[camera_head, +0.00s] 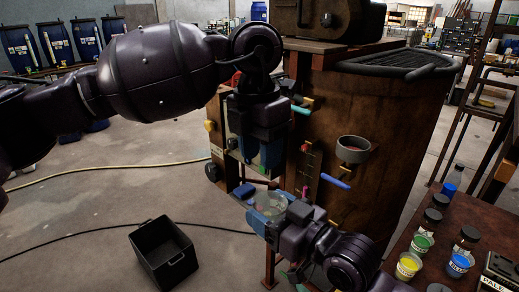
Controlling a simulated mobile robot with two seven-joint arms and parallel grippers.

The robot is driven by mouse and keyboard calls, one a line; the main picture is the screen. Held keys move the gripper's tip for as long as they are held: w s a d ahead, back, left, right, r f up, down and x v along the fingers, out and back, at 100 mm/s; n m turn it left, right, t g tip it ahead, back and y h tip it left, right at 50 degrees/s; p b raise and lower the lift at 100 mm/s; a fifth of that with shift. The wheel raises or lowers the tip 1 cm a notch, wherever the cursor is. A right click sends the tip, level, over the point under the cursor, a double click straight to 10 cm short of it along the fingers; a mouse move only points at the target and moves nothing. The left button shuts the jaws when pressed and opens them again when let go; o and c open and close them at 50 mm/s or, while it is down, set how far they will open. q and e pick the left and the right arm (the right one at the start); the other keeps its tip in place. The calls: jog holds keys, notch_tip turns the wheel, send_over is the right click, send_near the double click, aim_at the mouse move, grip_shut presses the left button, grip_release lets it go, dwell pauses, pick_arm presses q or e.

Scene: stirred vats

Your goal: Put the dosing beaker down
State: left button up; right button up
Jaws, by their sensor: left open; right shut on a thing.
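The dosing beaker (271,202) appears as a clear, see-through cup low in the middle of the view, in front of the brown vat. My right gripper (264,212), coming from the lower right, is shut on it and holds it roughly upright. The gripper covers part of the beaker, and I cannot tell what is in it. My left gripper (258,156) hangs above and slightly left of the beaker, pointing down, open, with nothing visible between its fingers.
The large brown vat (395,140) stands behind, with a grey cup (353,149) on its side. A black crate (163,254) and hoses lie on the floor.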

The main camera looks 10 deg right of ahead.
aim_at(262, 206)
pick_arm(q)
jog(key=f, duration=1.2)
jog(key=shift+s+d, duration=0.2)
jog(key=shift+s, duration=0.15)
grip_shut()
pick_arm(e)
jog(key=o, duration=1)
